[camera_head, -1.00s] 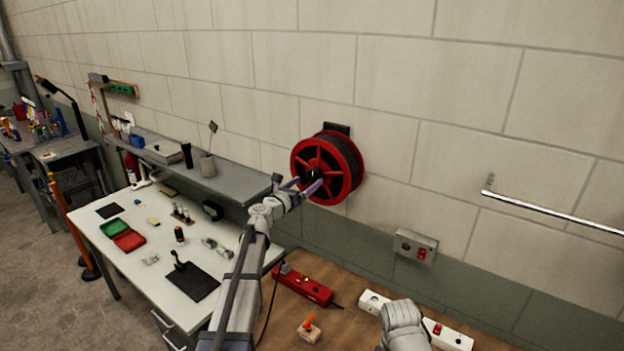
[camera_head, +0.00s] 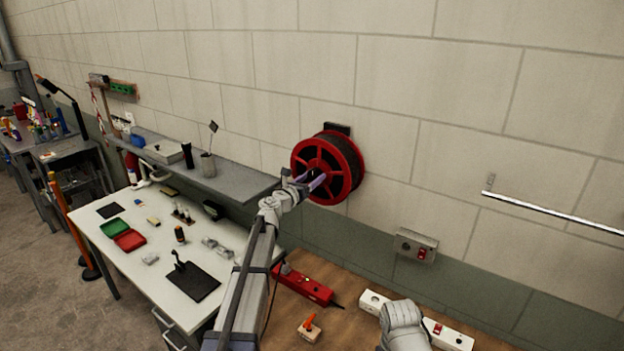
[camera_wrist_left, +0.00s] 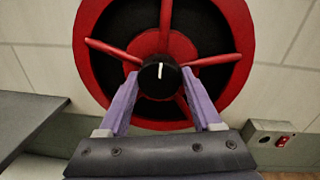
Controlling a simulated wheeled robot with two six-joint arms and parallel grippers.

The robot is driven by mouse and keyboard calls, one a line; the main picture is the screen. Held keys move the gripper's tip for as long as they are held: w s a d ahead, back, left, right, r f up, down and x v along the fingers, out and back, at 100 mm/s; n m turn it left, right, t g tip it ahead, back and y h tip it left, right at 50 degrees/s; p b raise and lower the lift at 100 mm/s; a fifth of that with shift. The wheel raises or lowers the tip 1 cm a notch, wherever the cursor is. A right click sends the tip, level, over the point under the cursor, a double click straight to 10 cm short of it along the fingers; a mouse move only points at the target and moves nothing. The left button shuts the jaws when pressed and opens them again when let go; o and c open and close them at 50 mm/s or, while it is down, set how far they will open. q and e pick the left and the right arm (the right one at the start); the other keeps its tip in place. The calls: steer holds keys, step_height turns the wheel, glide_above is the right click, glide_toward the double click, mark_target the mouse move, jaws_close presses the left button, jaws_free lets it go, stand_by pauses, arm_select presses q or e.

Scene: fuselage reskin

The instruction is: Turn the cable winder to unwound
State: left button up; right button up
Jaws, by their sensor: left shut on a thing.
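The cable winder (camera_head: 327,168) is a red spoked reel with black cable, fixed to the wall. In the left wrist view the winder (camera_wrist_left: 238,30) fills the upper middle, with a black hub knob (camera_wrist_left: 158,76) bearing a short white mark that points nearly straight up. My left gripper (camera_head: 308,181) is at the front of the winder. In the left wrist view its purple fingers (camera_wrist_left: 160,85) lie on either side of the hub knob and are shut on it. My right gripper is not clearly seen; a grey part of my right arm (camera_head: 404,325) shows at the bottom.
A grey wall box with a red switch (camera_head: 415,245) is right of the winder. A metal rail (camera_head: 550,212) is further right. A grey shelf (camera_head: 235,183) and a white table (camera_head: 150,255) stand left. A red power strip (camera_head: 303,285) lies on the wooden bench (camera_head: 345,325).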

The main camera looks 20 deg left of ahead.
arm_select(q)
steer(key=c, duration=0.5)
steer(key=shift+c, duration=0.2)
